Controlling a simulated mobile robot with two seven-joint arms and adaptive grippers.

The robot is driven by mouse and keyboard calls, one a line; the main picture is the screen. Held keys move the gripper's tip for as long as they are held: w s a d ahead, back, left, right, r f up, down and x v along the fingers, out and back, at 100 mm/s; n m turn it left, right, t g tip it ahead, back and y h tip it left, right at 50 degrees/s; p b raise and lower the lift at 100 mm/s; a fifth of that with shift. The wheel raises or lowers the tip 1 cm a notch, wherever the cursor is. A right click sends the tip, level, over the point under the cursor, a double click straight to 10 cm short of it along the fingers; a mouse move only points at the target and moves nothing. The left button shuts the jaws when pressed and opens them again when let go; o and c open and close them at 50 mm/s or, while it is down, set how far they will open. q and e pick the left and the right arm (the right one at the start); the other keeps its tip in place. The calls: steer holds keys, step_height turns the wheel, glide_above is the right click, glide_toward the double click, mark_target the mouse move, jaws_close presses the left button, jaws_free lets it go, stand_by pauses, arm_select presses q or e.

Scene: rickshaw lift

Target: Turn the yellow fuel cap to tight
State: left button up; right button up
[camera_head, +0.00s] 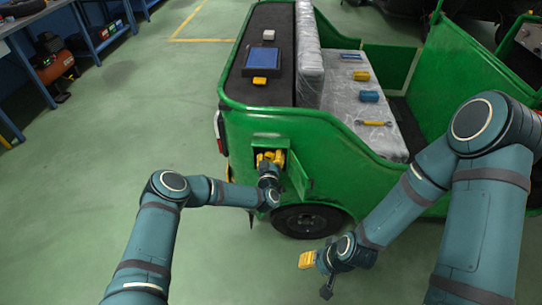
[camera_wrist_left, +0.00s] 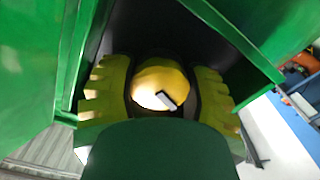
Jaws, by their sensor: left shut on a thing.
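The yellow fuel cap (camera_wrist_left: 165,82) sits inside the dark fuel recess and shows between my left gripper's two yellow fingers in the left wrist view. A pale bar-shaped mark shows on its face. My left gripper (camera_wrist_left: 163,92) is shut on the cap, one finger at each side. In the head view my left gripper (camera_head: 270,157) reaches into the open fuel compartment of the green rickshaw (camera_head: 235,170), and the cap cannot be told apart there. My right gripper (camera_head: 307,260) hangs low in front of the rear wheel, away from the cap; its finger gap is not clear.
The small green compartment door (camera_head: 299,176) stands open to the right of my left gripper. The rear wheel (camera_head: 308,222) is below. Tools lie on the plastic-covered seat (camera_head: 352,95). A blue tray (camera_head: 263,60) rests on the rear deck. Green floor at left is clear.

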arm_select(q)
steer(key=m, duration=0.6)
steer(key=shift+m, duration=0.3)
steer(key=m+b, duration=0.1)
steer(key=m, duration=0.2)
steer(key=shift+b, duration=0.3)
steer(key=shift+a+m+b, duration=0.15)
steer(key=shift+m+b, duration=0.45)
steer(key=shift+m, duration=1.2)
steer(key=shift+f+m, duration=0.1)
steer(key=shift+m, duration=0.2)
steer(key=o, duration=0.9)
steer(key=s, duration=1.2)
